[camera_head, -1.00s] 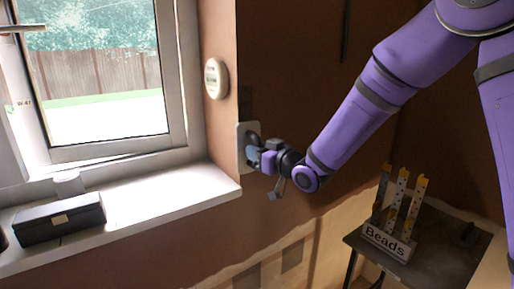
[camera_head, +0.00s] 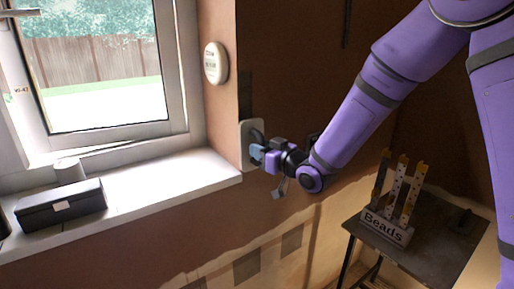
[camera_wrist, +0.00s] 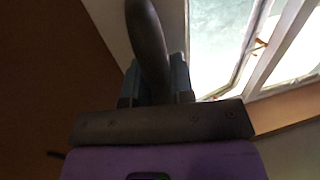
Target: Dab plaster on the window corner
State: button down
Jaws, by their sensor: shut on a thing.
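My gripper (camera_head: 259,153) is shut on the dark handle (camera_head: 256,136) of a plastering trowel. The trowel's pale, flat plate (camera_head: 245,159) is upright at the wall corner beside the window (camera_head: 100,70), just above the right end of the sill. I cannot tell whether the plate touches the wall. In the wrist view the curved handle (camera_wrist: 148,40) rises between the blue-grey fingers of my gripper (camera_wrist: 158,80), with the pale plate (camera_wrist: 105,22) behind it. The plate's face towards the wall is hidden, so no plaster on it can be seen.
A round white device (camera_head: 215,63) is on the wall above the trowel. A dark table (camera_head: 420,245) at right bears a "Beads" holder (camera_head: 387,226) with patterned sticks.

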jog(key=s+a+v, duration=0.1)
jog(key=v, duration=0.6)
dwell(0.3)
dwell(0.4)
